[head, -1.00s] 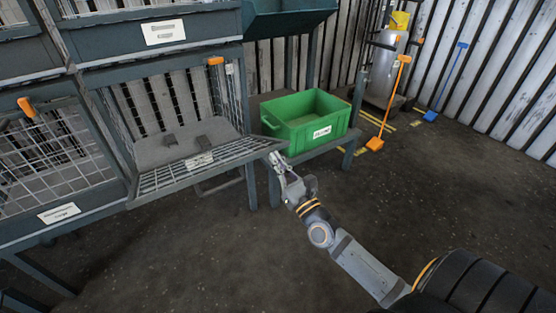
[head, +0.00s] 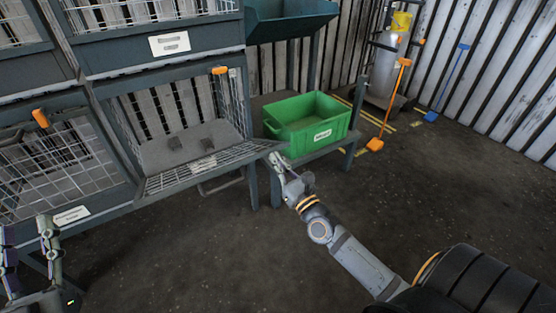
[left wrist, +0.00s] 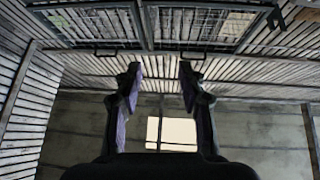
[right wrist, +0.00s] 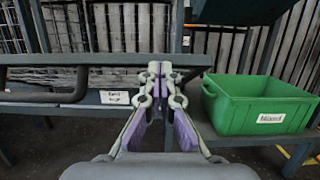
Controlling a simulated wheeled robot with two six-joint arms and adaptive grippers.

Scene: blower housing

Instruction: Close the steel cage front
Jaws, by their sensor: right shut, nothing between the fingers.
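The steel cage front (head: 170,182) is a wire mesh panel on the middle cage in the head view. It is folded down and sticks outward, leaving the cage open. An orange handle (head: 219,70) sits at the top of the opening. My right gripper (head: 275,157) is shut and empty at the front's outer right corner. In the right wrist view its fingertips (right wrist: 160,70) overlap the front's bar (right wrist: 60,60); whether they touch it is unclear. My left gripper (head: 30,245) is low at the left edge; the left wrist view shows its fingers apart and empty (left wrist: 161,75).
A green bin (head: 325,138) stands on a low shelf just right of the cage. A neighbouring cage (head: 60,165) on the left has its mesh front up. Grey pieces lie inside the open cage. The dark floor (head: 180,260) in front is clear.

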